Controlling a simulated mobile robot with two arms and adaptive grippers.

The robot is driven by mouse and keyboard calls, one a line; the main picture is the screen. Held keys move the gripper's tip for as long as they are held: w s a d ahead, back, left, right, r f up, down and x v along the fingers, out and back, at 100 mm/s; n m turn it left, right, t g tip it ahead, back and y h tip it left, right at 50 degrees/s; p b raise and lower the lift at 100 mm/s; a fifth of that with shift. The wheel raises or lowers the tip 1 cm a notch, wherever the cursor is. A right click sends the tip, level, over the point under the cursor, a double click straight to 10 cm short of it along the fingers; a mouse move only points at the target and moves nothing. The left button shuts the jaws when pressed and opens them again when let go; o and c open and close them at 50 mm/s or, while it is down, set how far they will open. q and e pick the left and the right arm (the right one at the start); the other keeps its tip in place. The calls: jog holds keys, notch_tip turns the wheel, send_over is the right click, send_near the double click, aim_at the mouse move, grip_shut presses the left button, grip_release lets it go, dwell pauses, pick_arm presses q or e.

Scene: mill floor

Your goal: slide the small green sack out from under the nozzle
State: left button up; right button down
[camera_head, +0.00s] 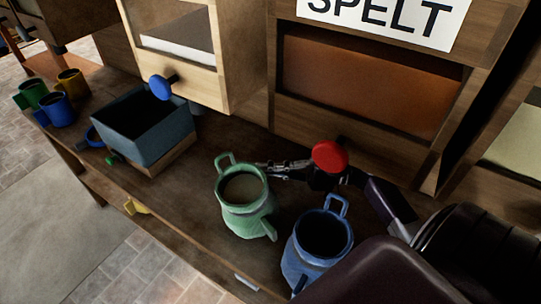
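The small green sack (236,216) stands upright on the wooden counter at the middle of the head view. It has two loop handles, and its open top shows a pale fill. My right gripper (266,171) reaches in from the right, with its fingertips at the sack's far right rim. I cannot tell whether they grip or only touch it. A red round knob (329,156) shows just above my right gripper, in front of the spelt bin (288,112). The nozzle itself cannot be made out. My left gripper is not in view.
A blue sack (300,262) stands close at the right front of the green one. A blue-grey box (150,161) stands to the left, below a blue knob (160,87). Several coloured mugs (58,108) are at far left. Counter between box and green sack is clear.

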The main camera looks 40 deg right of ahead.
jog(key=s+a, duration=0.2)
jog(key=shift+s+a+f, duration=0.15)
jog(key=shift+a+f, duration=0.15)
jog(key=shift+f, duration=0.15)
jog(key=shift+d, duration=0.1)
jog(key=v, duration=1.2)
jog(key=shift+w+d+r, duration=0.2)
jog(key=shift+w+r, duration=0.1)
jog(key=shift+r, duration=0.15)
